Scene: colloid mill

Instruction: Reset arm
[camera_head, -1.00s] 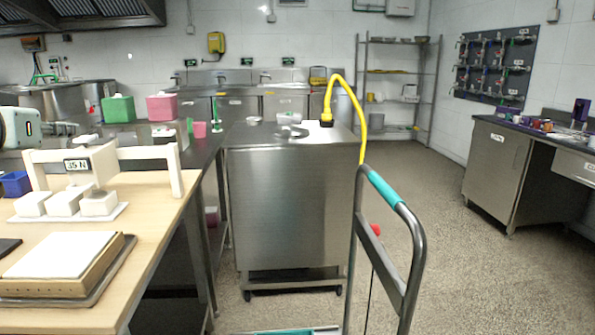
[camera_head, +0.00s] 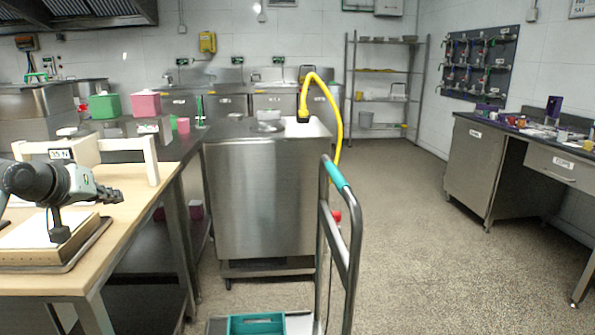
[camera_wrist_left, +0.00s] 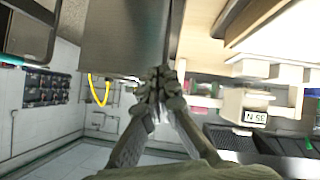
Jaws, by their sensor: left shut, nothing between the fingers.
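My left gripper (camera_head: 108,194) is at the left of the head view, above the wooden worktable (camera_head: 140,225), pointing right. Its fingers are together with nothing between them. In the left wrist view the gripper (camera_wrist_left: 157,85) shows its fingers meeting at the middle, empty. My left arm hides part of the white frame marked 35 N (camera_head: 150,160), which stands behind it. A white-topped wooden block on a tray (camera_head: 95,245) lies on the table below the arm. My right gripper is not in view.
A steel cabinet (camera_head: 260,200) with a yellow hose (camera_head: 337,110) stands ahead. A trolley with a metal handle (camera_head: 352,250) and a teal crate (camera_head: 256,325) is in front of it. Floor to the right is clear up to the side bench (camera_head: 475,170).

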